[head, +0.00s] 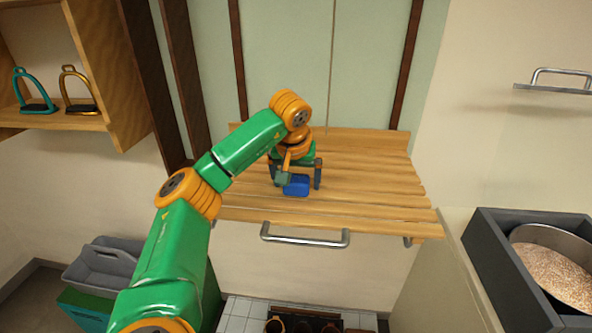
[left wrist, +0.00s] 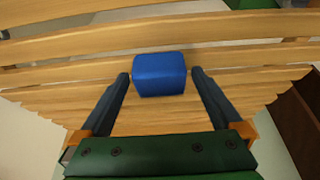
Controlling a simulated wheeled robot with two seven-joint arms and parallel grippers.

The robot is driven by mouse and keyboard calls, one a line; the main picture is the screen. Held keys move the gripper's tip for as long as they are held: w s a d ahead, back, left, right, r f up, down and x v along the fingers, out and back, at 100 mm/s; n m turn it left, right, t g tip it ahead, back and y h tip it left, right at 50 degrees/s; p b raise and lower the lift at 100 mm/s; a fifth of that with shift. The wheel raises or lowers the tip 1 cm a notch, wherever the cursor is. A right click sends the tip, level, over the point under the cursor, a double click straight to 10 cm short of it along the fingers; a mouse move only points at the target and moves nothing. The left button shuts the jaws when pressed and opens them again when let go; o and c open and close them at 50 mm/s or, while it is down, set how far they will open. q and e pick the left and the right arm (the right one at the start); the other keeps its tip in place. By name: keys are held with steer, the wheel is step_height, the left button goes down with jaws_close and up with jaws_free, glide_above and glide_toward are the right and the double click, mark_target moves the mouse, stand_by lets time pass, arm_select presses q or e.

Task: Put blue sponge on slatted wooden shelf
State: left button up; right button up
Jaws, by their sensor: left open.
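The blue sponge (head: 296,186) rests on the slatted wooden shelf (head: 375,185), left of the shelf's middle in the head view. The sponge also shows in the left wrist view (left wrist: 159,74), lying on the slats (left wrist: 60,77). My left gripper (head: 297,178) is over the shelf with its fingers apart. In the left wrist view the two dark fingers (left wrist: 160,80) stand on either side of the sponge, with a gap visible on each side. My right gripper is in neither view.
A metal rail (head: 304,241) runs along the shelf's front. A wooden cabinet with two stirrups (head: 78,90) hangs at the left. A grey caddy (head: 100,265) stands at lower left. A dark box holding a pan of grain (head: 550,270) is at right. The shelf's right half is clear.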

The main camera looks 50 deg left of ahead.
mark_target(297, 178)
arm_select(q)
steer(key=v, duration=0.5)
steer(key=shift+r, duration=0.35)
steer(key=p+v, duration=0.4)
steer(key=v, duration=0.2)
steer(key=shift+d, duration=0.1)
